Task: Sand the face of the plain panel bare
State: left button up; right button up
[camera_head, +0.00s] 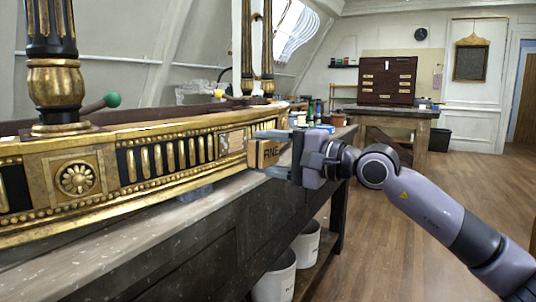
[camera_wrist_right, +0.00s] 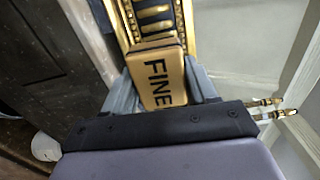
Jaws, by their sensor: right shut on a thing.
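The gilt console (camera_head: 130,165) lies along the bench, with a black and gold fluted frieze and a rosette block. A pale, plain panel (camera_head: 232,142) shows in the frieze towards its right end. My right gripper (camera_head: 268,155) is shut on a tan sanding block (camera_head: 263,154) marked "FINE", just right of the pale panel and in front of the frieze. In the right wrist view the block (camera_wrist_right: 160,82) sits between the two fingers, with fluted frieze beyond it. I cannot tell whether the block touches the console. My left gripper is out of view.
The worn bench (camera_head: 120,245) runs beneath the console, with pale bins (camera_head: 275,280) below. A green-knobbed handle (camera_head: 112,100) rises behind the frieze. Jars (camera_head: 312,107) stand beyond the gripper. A second bench (camera_head: 400,113) with a dark chest is farther back. Wooden floor is open at right.

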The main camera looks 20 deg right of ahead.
aim_at(220, 146)
jog(key=shift+s+r, duration=0.1)
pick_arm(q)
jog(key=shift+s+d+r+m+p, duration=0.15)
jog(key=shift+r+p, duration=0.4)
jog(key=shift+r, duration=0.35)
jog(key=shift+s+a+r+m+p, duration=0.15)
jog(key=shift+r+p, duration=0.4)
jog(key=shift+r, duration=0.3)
pick_arm(e)
jog(key=shift+x, duration=3.45)
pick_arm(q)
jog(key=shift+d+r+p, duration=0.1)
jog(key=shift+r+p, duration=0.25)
pick_arm(e)
jog(key=shift+x, duration=1.1)
jog(key=shift+d, duration=0.1)
